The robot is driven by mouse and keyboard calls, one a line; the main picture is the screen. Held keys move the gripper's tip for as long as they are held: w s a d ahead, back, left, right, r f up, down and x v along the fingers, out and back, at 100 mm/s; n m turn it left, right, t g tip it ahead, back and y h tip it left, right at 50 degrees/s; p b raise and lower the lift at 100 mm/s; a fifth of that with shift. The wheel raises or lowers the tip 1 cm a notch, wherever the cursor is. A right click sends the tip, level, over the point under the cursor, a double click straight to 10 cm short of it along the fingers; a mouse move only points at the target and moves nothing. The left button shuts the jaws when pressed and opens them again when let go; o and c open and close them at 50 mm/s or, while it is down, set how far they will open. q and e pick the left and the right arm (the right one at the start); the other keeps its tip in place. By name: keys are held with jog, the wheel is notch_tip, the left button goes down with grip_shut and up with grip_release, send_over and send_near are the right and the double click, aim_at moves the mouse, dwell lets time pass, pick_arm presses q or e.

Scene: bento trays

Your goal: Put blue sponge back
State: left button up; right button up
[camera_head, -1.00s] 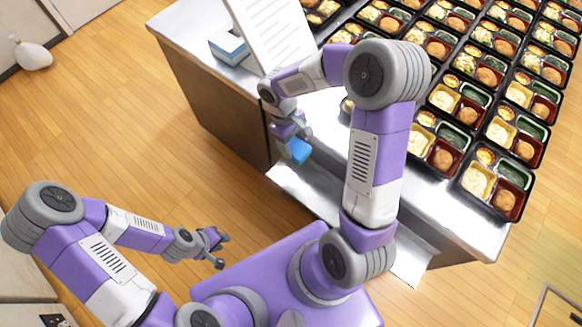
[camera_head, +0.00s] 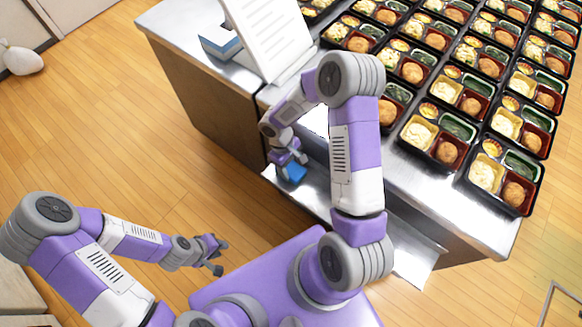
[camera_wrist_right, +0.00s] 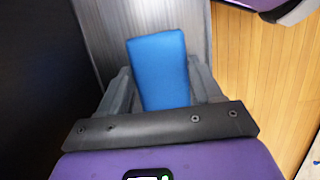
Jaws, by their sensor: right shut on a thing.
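The blue sponge (camera_head: 292,173) is held by my right gripper (camera_head: 290,166) in the head view. In the right wrist view the sponge (camera_wrist_right: 160,70) sits between the two fingers of my right gripper (camera_wrist_right: 163,88), which is shut on it. Behind the sponge is a grey metal lower shelf (camera_head: 318,194) at the front of the counter; whether the sponge touches it I cannot tell. My left gripper (camera_head: 218,255) is far from the sponge, over the wooden floor. Its fingers are apart and nothing shows between them.
A metal counter (camera_head: 405,185) carries several rows of filled bento trays (camera_head: 436,140). A white slanted panel (camera_head: 265,35) and a blue-and-white box (camera_head: 218,42) stand at its left end. A white bag (camera_head: 22,60) lies on the floor at far left.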

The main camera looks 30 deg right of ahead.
jog(key=shift+f, duration=0.4)
jog(key=shift+c, duration=0.3)
jog(key=shift+r, duration=0.1)
jog(key=o, duration=1)
jog(key=p+v, duration=0.4)
jog(key=v, duration=0.7)
jog(key=s+a+f+m+t+y, duration=0.3)
jog(key=s+a+f+m+y, duration=0.2)
jog(key=s+a+f, duration=0.6)
jog(key=shift+s+a+f+m, duration=0.4)
jog(key=shift+s+f+m, duration=0.85)
jog(key=shift+f, duration=0.25)
